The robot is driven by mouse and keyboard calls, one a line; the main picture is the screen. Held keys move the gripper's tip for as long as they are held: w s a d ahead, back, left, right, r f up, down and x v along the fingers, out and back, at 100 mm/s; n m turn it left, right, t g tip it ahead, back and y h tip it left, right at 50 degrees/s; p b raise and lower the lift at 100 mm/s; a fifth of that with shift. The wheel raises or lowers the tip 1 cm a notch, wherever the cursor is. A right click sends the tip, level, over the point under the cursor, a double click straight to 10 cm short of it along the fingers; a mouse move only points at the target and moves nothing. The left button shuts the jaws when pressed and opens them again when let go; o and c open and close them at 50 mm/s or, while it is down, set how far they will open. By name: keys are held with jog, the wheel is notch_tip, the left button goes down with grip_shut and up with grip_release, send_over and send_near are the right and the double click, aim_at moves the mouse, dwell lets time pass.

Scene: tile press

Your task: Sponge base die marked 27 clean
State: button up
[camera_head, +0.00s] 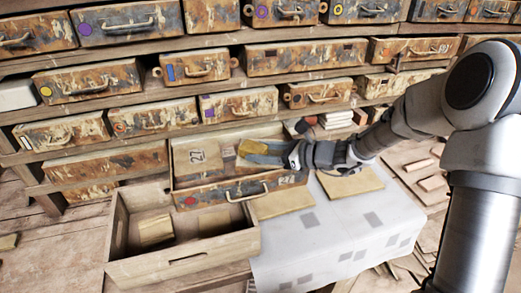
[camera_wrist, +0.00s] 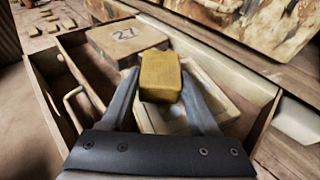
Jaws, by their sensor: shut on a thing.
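The base die marked 27 (camera_head: 197,157) is a tan block in the left part of the pulled-out drawer (camera_head: 215,193), its number facing up. It also shows in the wrist view (camera_wrist: 125,36), beyond and left of my gripper. A yellow sponge (camera_head: 252,147) is held over the right part of the drawer; in the wrist view the sponge (camera_wrist: 161,77) sits between both fingers. My gripper (camera_head: 262,155) is shut on the sponge. The sponge and the die appear apart.
A pale slab (camera_wrist: 212,92) lies below the sponge in the drawer. An open wooden crate (camera_head: 180,265) with blocks stands in front. Shelves of closed drawers (camera_head: 90,80) rise behind.

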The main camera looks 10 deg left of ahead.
jog(key=shift+s+d, duration=0.35)
jog(key=shift+s, duration=0.4)
jog(key=shift+s+d+f+b, duration=0.15)
jog(key=shift+s+d, duration=0.1)
jog(key=shift+s, duration=0.3)
jog(key=shift+s+d+f+b, duration=0.15)
jog(key=shift+s+d, duration=0.1)
jog(key=shift+s, duration=0.3)
jog(key=shift+r, duration=0.1)
jog(key=shift+r+p, duration=0.5)
jog(key=shift+r, duration=0.1)
jog(key=shift+s+r, duration=0.1)
jog(key=shift+r, duration=0.05)
